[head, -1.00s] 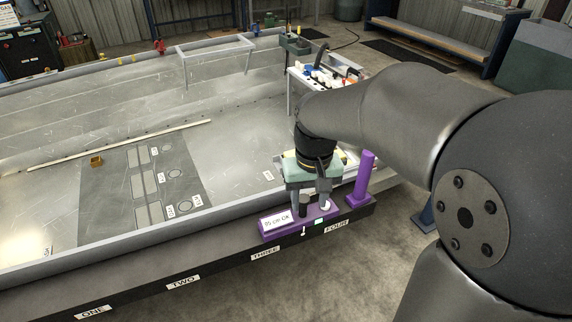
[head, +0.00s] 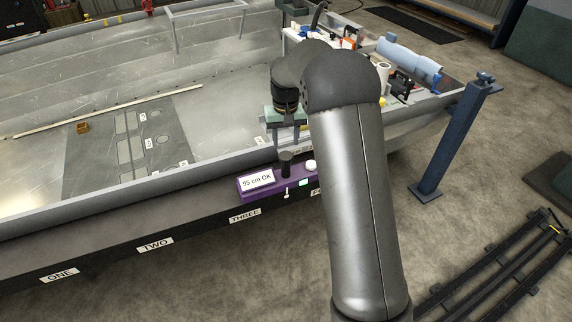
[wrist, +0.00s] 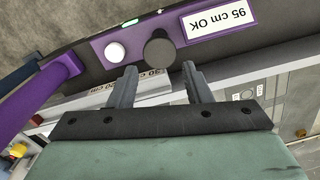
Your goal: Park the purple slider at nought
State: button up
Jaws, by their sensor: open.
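The purple slider (head: 246,193) sits on the dark rail along the hull's near edge, just right of the THREE label. Its plate reads "95 cm OK" (head: 258,180). It carries a dark round knob (head: 286,158), a white button (head: 310,165) and a small green light (head: 303,183). My gripper (head: 286,143) is open and empty, close to the knob on its hull side. In the wrist view the slider (wrist: 88,50) lies past my fingertips (wrist: 160,70), with the knob (wrist: 159,48) lined up with the gap between them. My arm hides the slider's right end.
The dark rail (head: 110,247) bears the labels ONE, TWO and THREE; FOUR is mostly hidden. A purple post (wrist: 40,95) stands beside the slider in the wrist view. The rail left of the slider looks clear.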

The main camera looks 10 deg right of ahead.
aim_at(286, 162)
notch_tip(286, 162, down, 10)
jog(key=shift+f+b, duration=0.15)
jog(key=shift+b, duration=0.5)
grip_shut()
